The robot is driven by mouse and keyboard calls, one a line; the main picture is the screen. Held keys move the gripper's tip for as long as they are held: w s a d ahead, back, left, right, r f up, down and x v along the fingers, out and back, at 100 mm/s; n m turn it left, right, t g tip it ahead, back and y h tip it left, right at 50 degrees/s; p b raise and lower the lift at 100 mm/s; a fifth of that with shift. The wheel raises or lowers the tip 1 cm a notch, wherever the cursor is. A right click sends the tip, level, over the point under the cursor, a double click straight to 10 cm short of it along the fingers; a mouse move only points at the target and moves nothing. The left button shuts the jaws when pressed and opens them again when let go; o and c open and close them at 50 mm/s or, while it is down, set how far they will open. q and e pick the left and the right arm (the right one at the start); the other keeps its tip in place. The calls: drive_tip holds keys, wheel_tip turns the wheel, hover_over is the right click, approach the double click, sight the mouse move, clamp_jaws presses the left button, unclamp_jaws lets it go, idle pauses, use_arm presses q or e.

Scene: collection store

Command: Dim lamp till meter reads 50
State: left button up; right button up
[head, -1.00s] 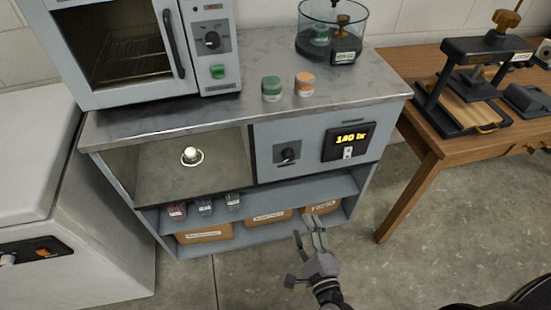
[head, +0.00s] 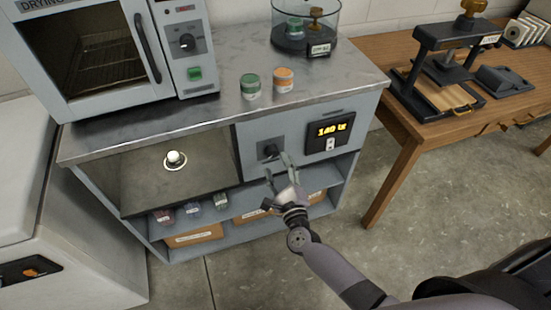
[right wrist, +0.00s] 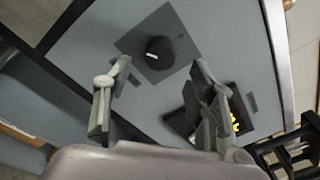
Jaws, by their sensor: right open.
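The lamp (head: 175,160) is a small lit bulb in the open bay at the cabinet's left. The dimmer knob (head: 270,151) is black on a dark plate on the cabinet front; the right wrist view shows it (right wrist: 160,50) ahead, between and beyond the fingers. The meter (head: 330,131) right of the knob shows yellow digits that look like 140 lx. My right gripper (head: 281,172) is open and empty, just below and in front of the knob; no contact shows. In the right wrist view, a finger partly hides the meter (right wrist: 236,124). My left gripper is not in view.
A drying oven (head: 110,50), green jar (head: 250,86), orange-lidded jar (head: 284,80) and glass vessel (head: 305,25) stand on the cabinet top. Boxes and small jars fill the shelf below. A wooden table (head: 410,130) with a press stands right. The floor in front is clear.

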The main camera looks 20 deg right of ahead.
sight(274, 155)
drive_tip(key=shift+w, duration=1.7)
drive_tip(key=shift+c, duration=0.5)
drive_tip(key=c, duration=1)
